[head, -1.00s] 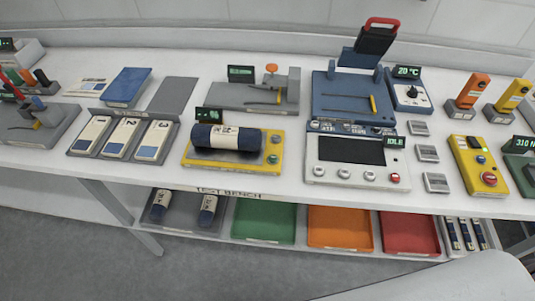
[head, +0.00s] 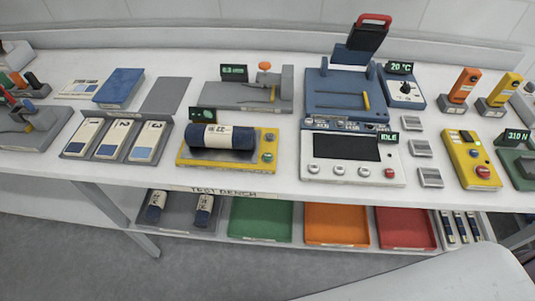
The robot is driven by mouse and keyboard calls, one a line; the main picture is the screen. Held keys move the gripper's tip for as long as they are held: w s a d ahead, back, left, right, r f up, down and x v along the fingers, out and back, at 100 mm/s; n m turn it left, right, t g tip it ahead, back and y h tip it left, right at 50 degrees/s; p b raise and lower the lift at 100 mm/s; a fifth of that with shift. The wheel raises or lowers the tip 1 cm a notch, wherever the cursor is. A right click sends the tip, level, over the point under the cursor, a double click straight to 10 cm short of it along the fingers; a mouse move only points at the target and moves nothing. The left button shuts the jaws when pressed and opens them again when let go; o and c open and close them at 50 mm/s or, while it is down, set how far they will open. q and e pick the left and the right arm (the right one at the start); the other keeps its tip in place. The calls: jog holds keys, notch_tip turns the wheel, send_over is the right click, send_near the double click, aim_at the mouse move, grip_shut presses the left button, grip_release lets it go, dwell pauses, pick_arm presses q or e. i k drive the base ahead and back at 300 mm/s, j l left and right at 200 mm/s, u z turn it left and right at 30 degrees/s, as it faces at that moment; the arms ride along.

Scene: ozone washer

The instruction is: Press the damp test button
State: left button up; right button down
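A yellow unit (head: 228,163) stands on the white bench, left of the middle, in the head view. A dark blue roll with a pale label band (head: 217,137) lies across its top. The lettering is too small to tell which button is the damp test button. Neither of my grippers is in view.
A white panel (head: 313,151) with several knobs and a red button (head: 390,173) stands to the right, in front of a blue press (head: 347,103). A yellow box with a red button (head: 483,171) is farther right. Coloured trays, including a green one (head: 262,219), sit on the lower shelf.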

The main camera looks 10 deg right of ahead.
aim_at(266, 156)
jog(key=i+j+z, duration=0.2)
jog(key=j+z, duration=0.2)
jog(key=j, duration=0.2)
jog(key=i+j+z, duration=0.15)
jog(key=j+z, duration=0.3)
jog(key=j, duration=0.15)
jog(key=j+z, duration=0.4)
jog(key=j, duration=0.25)
